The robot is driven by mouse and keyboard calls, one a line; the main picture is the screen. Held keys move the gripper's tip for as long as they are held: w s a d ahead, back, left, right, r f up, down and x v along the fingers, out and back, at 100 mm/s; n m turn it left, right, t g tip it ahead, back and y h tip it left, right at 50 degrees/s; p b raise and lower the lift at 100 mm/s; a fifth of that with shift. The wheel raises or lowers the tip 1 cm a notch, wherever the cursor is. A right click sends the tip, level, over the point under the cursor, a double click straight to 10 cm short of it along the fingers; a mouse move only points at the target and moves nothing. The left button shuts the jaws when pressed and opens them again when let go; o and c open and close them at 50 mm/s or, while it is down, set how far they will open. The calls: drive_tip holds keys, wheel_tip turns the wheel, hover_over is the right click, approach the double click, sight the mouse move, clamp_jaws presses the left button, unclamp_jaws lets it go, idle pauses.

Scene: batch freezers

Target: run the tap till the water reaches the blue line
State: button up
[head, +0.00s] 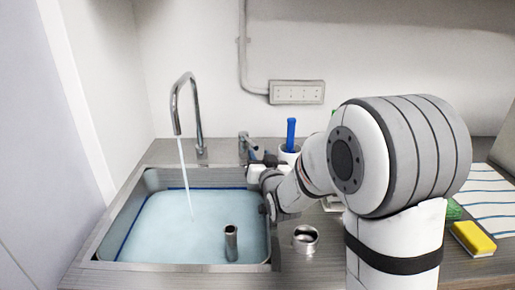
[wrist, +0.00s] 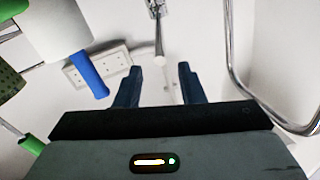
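Water runs in a thin stream from the spout of the chrome tap (head: 184,100) into the sink (head: 155,181). Pale blue water (head: 165,225) covers the basin floor. The dark blue line (head: 128,233) shows along the left and back walls, close to the water's edge; I cannot tell if the water touches it. The tap's lever fitting (head: 243,146) stands right of the spout. My gripper (head: 257,163) is near it, at the sink's back right corner. In the wrist view my gripper (wrist: 159,75) has its fingers apart, with a chrome rod (wrist: 158,42) beyond the gap.
A short metal standpipe (head: 231,243) rises from the water. A metal ring or cup (head: 305,238) sits on the counter right of the sink. A white cup (head: 288,156) with a blue handle (head: 291,133) stands behind my arm. A yellow sponge (head: 472,238) and striped cloth (head: 489,205) lie right.

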sight(256, 146)
drive_tip(key=x, duration=0.5)
drive_tip(key=shift+w+p, duration=0.15)
drive_tip(key=shift+p, duration=0.2)
clamp_jaws()
